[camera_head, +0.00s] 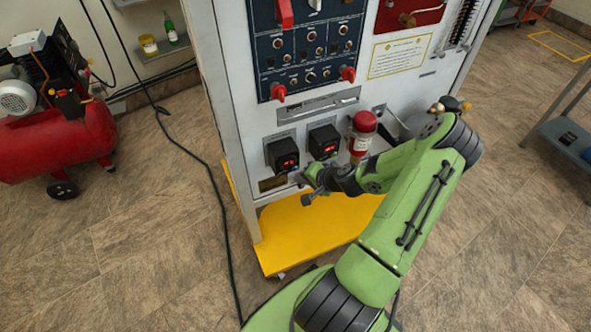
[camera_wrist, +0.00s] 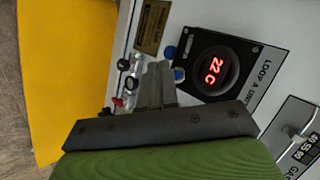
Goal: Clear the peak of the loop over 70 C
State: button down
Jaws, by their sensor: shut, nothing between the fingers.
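The loop A unit (camera_wrist: 240,50) is a black square controller on the panel, labelled "LOOP A UNIT", with a lit red display reading 22 C in the wrist view. Blue buttons (camera_wrist: 179,75) show along its edge near my fingertips, one partly hidden. In the head view two black controllers with red displays, the left one (camera_head: 283,153) and the right one (camera_head: 323,140), sit low on the panel; their digits are too small to read. My gripper (camera_wrist: 158,68) is shut and empty, its tips close to the blue buttons. Whether they touch is unclear. In the head view my gripper (camera_head: 306,181) is below the controllers.
A red-topped cylinder (camera_head: 362,133) stands out from the panel beside my arm. Small knobs (camera_wrist: 124,84) and a brass plate (camera_wrist: 151,27) lie near my fingers. The yellow base (camera_head: 312,232) juts out below. A red compressor (camera_head: 60,140) stands at left.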

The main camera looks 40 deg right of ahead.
jog(key=shift+w, duration=0.1)
dwell(0.4)
jog(key=shift+w+d, duration=0.15)
jog(key=shift+w, duration=0.2)
jog(key=shift+w+d, duration=0.1)
jog(key=shift+w, duration=0.25)
dwell(0.5)
jog(key=shift+s, duration=0.1)
jog(key=shift+s+a, duration=0.25)
jog(key=shift+s, duration=0.4)
jog(key=shift+w, duration=0.1)
jog(key=shift+w+d, duration=0.15)
jog(key=shift+w, duration=0.1)
dwell(0.4)
jog(key=shift+w+d, duration=0.1)
jog(key=shift+w, duration=0.15)
dwell(0.9)
jog(key=shift+s+a+b, duration=0.2)
jog(key=shift+s+b, duration=0.15)
jog(key=shift+s, duration=0.25)
